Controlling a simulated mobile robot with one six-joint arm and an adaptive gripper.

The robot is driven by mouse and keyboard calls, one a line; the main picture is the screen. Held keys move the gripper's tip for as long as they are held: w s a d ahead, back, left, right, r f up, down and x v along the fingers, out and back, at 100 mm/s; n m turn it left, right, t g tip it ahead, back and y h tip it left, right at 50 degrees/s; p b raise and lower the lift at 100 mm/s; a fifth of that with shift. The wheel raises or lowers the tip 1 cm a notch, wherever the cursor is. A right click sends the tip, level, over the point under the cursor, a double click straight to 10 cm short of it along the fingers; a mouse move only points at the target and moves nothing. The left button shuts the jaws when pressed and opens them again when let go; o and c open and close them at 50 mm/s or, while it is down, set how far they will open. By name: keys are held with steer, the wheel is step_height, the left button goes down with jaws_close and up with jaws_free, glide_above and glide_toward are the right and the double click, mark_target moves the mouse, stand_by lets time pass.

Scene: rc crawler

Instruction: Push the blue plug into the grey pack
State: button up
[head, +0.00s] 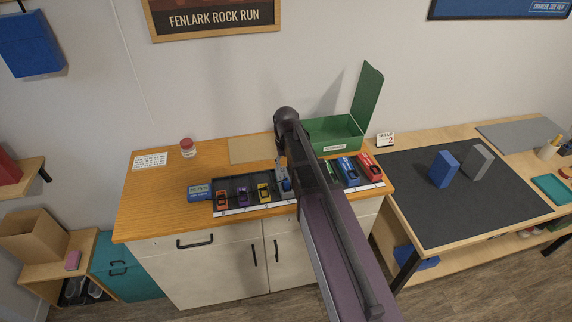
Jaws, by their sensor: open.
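My arm reaches over the wooden cabinet top, and my gripper (285,184) hangs at its end above the middle of the dark tray (231,183). It is open, small in the picture and partly covered by my arm. I cannot make out the blue plug or the grey pack for certain. A row of small vehicles stands in the tray: an orange one (222,200), a purple one (243,196), a yellow one (264,192), a blue one (348,171) and a red one (370,167). My arm hides the tray's middle.
An open green box (334,136) stands behind the tray. A blue box (199,192) is at its left end, and a red-lidded jar (187,147) stands further back. On the right table's dark mat (425,205) stand a blue block (443,169) and a grey block (477,162).

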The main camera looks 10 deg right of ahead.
steer(key=shift+r+p, duration=1.05)
steer(key=shift+r, duration=0.3)
steer(key=shift+s, duration=0.1)
steer(key=s, duration=1.6)
steer(key=shift+w+f, duration=0.1)
step_height(320, 180, down, 5)
steer(key=b, duration=0.5)
